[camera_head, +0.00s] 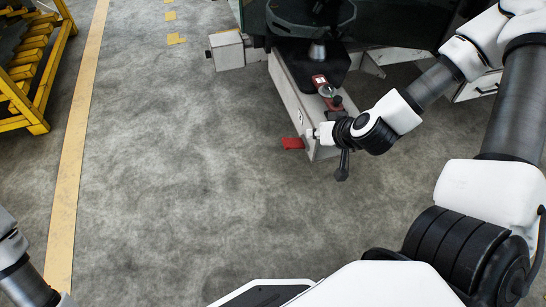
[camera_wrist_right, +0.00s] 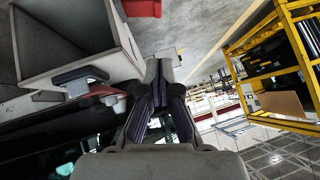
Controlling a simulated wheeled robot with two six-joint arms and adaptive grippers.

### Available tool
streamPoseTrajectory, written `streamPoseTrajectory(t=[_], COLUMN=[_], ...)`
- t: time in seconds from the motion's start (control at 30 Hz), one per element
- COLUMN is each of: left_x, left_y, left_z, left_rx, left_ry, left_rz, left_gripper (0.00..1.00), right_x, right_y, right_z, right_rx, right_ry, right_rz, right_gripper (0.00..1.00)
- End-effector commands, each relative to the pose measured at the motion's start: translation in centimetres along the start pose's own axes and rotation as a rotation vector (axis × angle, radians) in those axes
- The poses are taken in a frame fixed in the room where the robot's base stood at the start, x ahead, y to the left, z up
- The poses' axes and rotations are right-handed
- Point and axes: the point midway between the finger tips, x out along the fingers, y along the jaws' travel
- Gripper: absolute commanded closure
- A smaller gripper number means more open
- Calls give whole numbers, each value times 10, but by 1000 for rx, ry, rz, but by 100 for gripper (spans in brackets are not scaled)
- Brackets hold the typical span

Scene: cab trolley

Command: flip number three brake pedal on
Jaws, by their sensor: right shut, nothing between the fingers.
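A low grey cab trolley part (camera_head: 300,100) with an open box-like front stands at top centre. A red pedal (camera_head: 293,143) sticks out left near its front end; a red piece also shows at the top of the right wrist view (camera_wrist_right: 140,8). A red fitting (camera_head: 320,83) with a pale mark sits higher on the trolley. I cannot read which pedal is number three. My right gripper (camera_head: 342,172) hangs by the trolley's front end, right of the red pedal and apart from it. In the right wrist view its fingers (camera_wrist_right: 160,68) are shut and empty. My left gripper is out of view.
A yellow rack (camera_head: 40,90) stands at far left, and it also shows at right in the wrist view (camera_wrist_right: 285,45). A yellow floor line (camera_head: 78,150) runs beside it. The grey floor (camera_head: 180,160) between is clear. A white box (camera_head: 228,50) juts out left of the trolley.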

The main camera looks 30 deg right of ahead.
Motion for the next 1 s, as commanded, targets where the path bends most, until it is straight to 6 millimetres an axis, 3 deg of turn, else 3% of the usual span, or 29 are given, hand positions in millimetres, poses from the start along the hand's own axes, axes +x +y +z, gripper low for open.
streamPoseTrajectory(t=[0.03,0.1,0.57,0.67,1.0], left_x=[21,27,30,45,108], left_y=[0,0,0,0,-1], left_z=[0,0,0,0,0], left_rx=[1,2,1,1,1], left_ry=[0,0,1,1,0], left_rz=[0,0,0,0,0], left_gripper=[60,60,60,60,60], right_x=[13,15,18,31,104], right_y=[4,3,2,3,2], right_z=[5,1,-4,-2,-3], right_rx=[19,30,25,21,20], right_ry=[24,43,53,54,53], right_rz=[-10,-19,-22,-21,-21], right_gripper=[100,100,100,100,100])
